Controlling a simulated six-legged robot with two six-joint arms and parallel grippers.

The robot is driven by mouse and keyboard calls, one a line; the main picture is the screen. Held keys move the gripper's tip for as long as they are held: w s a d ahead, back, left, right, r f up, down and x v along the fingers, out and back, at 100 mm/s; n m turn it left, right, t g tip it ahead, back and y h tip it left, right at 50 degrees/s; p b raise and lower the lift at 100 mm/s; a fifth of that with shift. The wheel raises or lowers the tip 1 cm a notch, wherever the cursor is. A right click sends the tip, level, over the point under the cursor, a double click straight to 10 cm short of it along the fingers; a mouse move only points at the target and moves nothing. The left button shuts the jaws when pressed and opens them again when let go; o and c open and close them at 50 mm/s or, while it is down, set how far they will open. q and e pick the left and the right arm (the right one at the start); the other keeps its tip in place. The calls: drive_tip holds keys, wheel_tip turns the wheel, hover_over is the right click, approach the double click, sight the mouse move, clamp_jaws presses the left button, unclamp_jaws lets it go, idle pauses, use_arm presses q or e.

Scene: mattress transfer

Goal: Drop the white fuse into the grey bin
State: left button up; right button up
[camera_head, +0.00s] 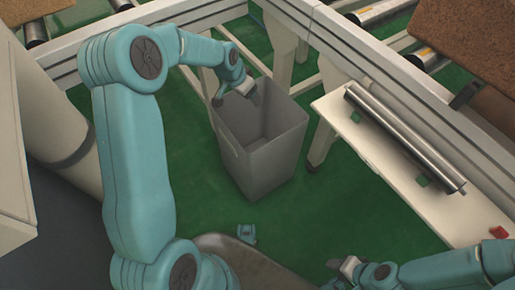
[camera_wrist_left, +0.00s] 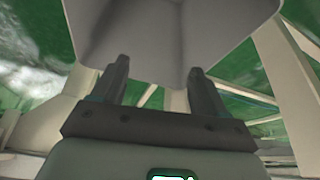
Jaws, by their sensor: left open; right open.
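The grey bin (camera_head: 258,160) stands upright on the green floor, its top open. My left gripper (camera_head: 236,99) is open at the far left rim of the bin, one finger by the outer side and one over the opening. In the left wrist view the gripper (camera_wrist_left: 160,68) shows two separated, empty fingers, with the bin's grey wall (camera_wrist_left: 170,30) beyond them. My right gripper (camera_head: 342,268) is open at the bottom edge, away from the bin. I see no white fuse in either view; the bin's floor is only partly visible.
A white bench (camera_head: 400,185) at the right carries a metal roller (camera_head: 405,138) on green supports and a small red object (camera_head: 499,232). Conveyor frames with brown boards (camera_head: 470,35) run behind. Green floor (camera_head: 335,210) is clear between bin and bench.

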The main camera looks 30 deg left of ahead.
use_arm(q)
drive_tip(key=p+v, duration=0.2)
drive_tip(key=v, duration=0.6)
drive_tip(key=shift+r, duration=0.25)
drive_tip(key=shift+s, duration=0.1)
